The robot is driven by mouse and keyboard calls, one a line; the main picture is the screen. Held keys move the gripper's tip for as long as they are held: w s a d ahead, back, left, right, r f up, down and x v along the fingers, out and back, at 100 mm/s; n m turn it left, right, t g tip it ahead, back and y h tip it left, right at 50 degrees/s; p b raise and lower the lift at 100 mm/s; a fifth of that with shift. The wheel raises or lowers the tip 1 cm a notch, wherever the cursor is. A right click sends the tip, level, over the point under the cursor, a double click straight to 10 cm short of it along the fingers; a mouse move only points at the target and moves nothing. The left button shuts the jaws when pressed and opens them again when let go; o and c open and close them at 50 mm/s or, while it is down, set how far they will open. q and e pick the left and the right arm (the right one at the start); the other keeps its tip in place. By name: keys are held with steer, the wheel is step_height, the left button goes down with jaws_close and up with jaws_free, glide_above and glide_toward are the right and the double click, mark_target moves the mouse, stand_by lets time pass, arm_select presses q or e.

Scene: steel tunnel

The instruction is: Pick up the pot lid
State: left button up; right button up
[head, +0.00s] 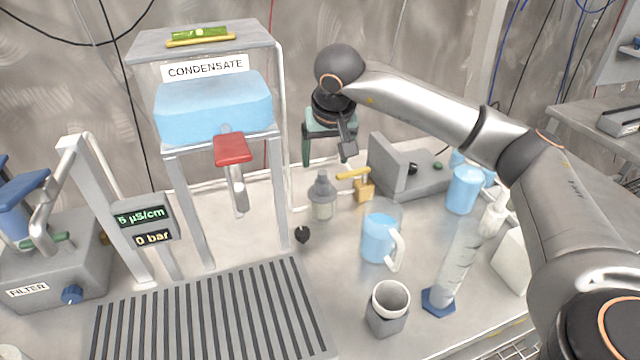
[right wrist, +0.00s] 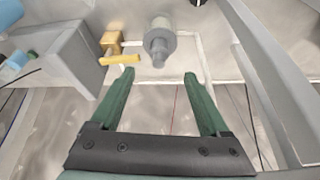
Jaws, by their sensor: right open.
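A small pot with a pale body stands on the steel bench, below my right gripper in the head view. Its grey lid (head: 322,187), stepped and narrowing to a knob, sits on top. In the right wrist view the lid (right wrist: 159,44) shows beyond the fingertips, roughly between their lines. My right gripper (head: 327,160) has green fingers spread apart with nothing between them; they also show in the right wrist view (right wrist: 147,77). The gripper is above the lid and apart from it. My left gripper is not in view.
A yellow-handled brass valve (head: 363,187) stands close right of the pot. The condensate stand (head: 278,180) is to the left, a grey block (head: 395,170) to the right. A blue-filled jug (head: 378,235), grey cup (head: 388,308) and cylinder (head: 455,262) stand in front.

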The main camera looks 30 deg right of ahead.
mark_target(323, 173)
steer(key=x, duration=0.8)
steer(key=shift+w+d, duration=0.2)
steer(key=shift+w, duration=0.2)
jaws_close()
